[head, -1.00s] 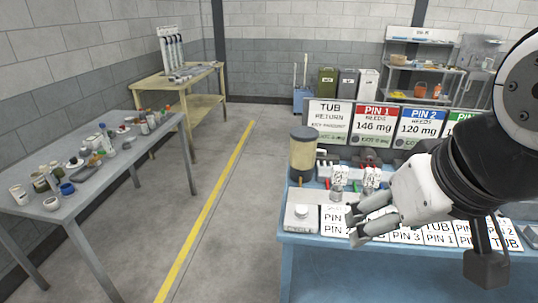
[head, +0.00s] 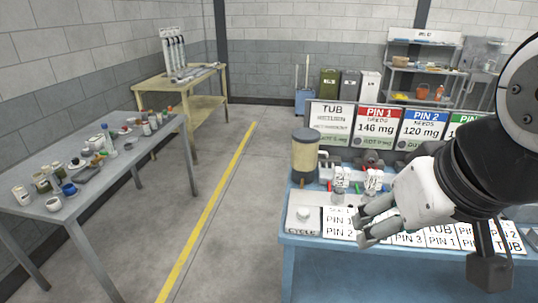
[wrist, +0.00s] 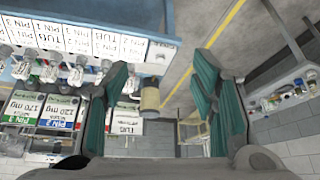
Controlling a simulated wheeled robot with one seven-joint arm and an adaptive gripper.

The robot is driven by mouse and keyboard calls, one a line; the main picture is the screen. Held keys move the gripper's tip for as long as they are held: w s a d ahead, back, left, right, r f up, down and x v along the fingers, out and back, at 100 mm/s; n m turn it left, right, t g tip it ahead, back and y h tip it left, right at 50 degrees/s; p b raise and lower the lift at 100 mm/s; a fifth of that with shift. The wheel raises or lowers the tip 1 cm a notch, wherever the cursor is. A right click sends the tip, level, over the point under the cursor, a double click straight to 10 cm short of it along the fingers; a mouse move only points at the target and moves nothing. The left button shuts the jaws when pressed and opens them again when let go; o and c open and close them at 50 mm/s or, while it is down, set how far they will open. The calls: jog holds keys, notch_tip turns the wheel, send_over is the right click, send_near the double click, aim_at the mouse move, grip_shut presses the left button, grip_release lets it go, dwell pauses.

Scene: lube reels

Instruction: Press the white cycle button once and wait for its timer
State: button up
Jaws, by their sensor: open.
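The white cycle button (head: 303,213) is a small round knob on a pale box (head: 301,226) marked CYCLE, at the front left corner of the blue bench. The box also shows in the wrist view (wrist: 160,53), between the fingers and beyond them. My gripper (head: 362,228) is open and empty. It is to the right of the button, apart from it, above the labelled cards. In the wrist view my gripper (wrist: 160,64) shows two wide-apart green-padded fingers. I cannot make out a timer display.
The blue bench (head: 330,255) carries labelled cards (head: 425,238), a tan-filled cylinder (head: 305,155) behind the button and small fittings. Sign boards (head: 375,128) stand at its back. A grey table (head: 60,212) with jars is at the left. The floor between is clear.

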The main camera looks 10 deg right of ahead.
grip_shut()
dwell(1.1)
